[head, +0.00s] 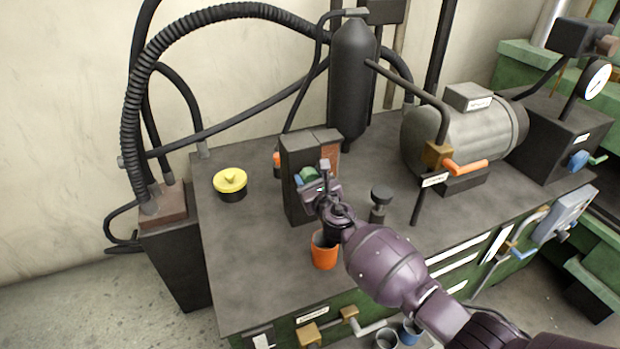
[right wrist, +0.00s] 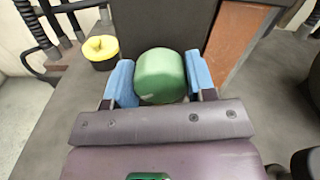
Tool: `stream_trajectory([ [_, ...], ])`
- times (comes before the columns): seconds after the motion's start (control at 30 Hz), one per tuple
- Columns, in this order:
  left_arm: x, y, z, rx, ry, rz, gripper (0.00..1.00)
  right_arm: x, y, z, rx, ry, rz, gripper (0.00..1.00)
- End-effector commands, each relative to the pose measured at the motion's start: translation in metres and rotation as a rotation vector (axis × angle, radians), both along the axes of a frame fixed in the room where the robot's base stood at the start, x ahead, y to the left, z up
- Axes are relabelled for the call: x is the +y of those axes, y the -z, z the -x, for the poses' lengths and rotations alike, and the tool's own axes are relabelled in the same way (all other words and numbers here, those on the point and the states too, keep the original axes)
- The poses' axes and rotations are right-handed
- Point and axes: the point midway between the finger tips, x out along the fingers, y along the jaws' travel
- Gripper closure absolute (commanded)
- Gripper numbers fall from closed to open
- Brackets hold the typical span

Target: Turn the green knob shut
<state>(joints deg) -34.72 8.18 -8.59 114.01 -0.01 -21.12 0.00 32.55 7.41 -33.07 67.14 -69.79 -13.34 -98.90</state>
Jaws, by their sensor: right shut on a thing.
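The green knob (head: 308,175) sits on the front face of a dark upright box (head: 298,152) on the bench. In the right wrist view the knob (right wrist: 161,76) is rounded and lies between the two blue finger pads. My right gripper (head: 313,183) is shut on it, with a pad against each side. The gripper and wrist hide part of the knob in the head view. My right gripper also shows in the right wrist view (right wrist: 160,84). My left gripper is not in view.
A yellow-capped pot (head: 230,182) stands on the bench left of the box. An orange cup (head: 324,252) stands below my right wrist. A motor (head: 460,138) and an orange-handled valve (head: 465,167) are to the right. A black cylinder (head: 353,85) stands behind.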

Motion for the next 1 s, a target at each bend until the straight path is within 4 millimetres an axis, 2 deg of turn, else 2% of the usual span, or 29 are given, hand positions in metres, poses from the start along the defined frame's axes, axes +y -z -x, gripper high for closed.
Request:
stream_trajectory([
  [0.27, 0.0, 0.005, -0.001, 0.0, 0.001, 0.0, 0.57, -0.001, 0.001, 0.0, 0.074, 0.0, -0.178, 0.73],
  [1.0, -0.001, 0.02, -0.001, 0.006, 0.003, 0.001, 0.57, -0.002, 0.003, 0.0, 0.345, 0.0, -0.828, 0.73],
])
